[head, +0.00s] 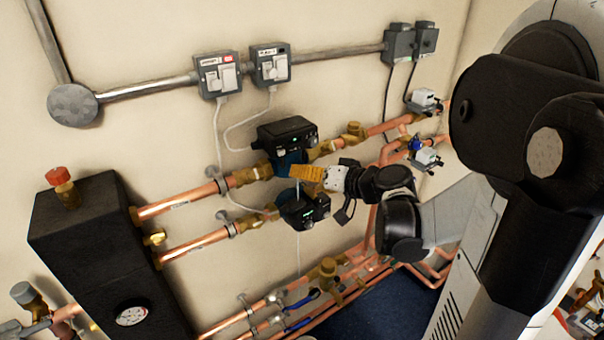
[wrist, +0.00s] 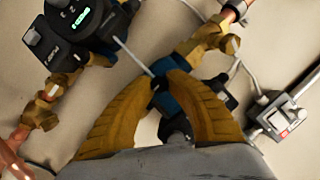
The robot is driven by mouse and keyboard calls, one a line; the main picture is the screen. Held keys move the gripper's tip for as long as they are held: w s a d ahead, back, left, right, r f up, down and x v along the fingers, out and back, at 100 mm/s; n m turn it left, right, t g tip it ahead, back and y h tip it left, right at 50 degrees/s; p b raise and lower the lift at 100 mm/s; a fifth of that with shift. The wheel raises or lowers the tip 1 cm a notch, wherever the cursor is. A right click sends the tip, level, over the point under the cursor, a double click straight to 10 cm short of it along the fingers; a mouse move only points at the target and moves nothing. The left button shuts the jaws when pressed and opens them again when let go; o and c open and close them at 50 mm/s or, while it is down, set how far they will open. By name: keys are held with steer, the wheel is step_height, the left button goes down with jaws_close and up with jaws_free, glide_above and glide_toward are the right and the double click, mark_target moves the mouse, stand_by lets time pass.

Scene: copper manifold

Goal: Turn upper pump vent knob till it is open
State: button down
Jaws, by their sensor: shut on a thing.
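The upper pump (head: 285,138) has a black head with a small green light and a blue body, and sits on the upper copper pipe. My gripper (head: 295,172), with ridged yellow fingers, reaches in from the right at the lower part of its blue body. In the wrist view the fingertips (wrist: 158,82) close together on a small dark part at the blue body, which appears to be the vent knob. The fingers mostly cover the knob, so its angle cannot be told. The upper pump's blue body (wrist: 180,68) shows behind the fingers.
The lower pump (head: 304,208) is close below my gripper, and its green-lit head (wrist: 78,25) shows at upper left in the wrist view. Copper pipes (head: 178,202) run both sides. Switch boxes (head: 218,75) and thin cables are above. A black box (head: 105,240) stands left.

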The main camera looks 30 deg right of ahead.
steer(key=shift+f, duration=0.1)
steer(key=c, duration=1.3)
jaws_free()
steer(key=shift+o, duration=0.2)
steer(key=v, duration=1.2)
steer(key=s+a+f+n+g+h, duration=0.2)
steer(key=s+a+f+g, duration=0.1)
steer(key=a, duration=0.6)
steer(key=s+a+f+n+g+h+b, duration=0.1)
steer(key=s+a+f+n+g, duration=0.1)
steer(key=a, duration=0.7)
step_height(320, 180, down, 3)
steer(key=shift+s+a+r+g+h, duration=0.15)
steer(key=shift+s+a+g+h, duration=0.2)
steer(key=shift+s+g, duration=0.6)
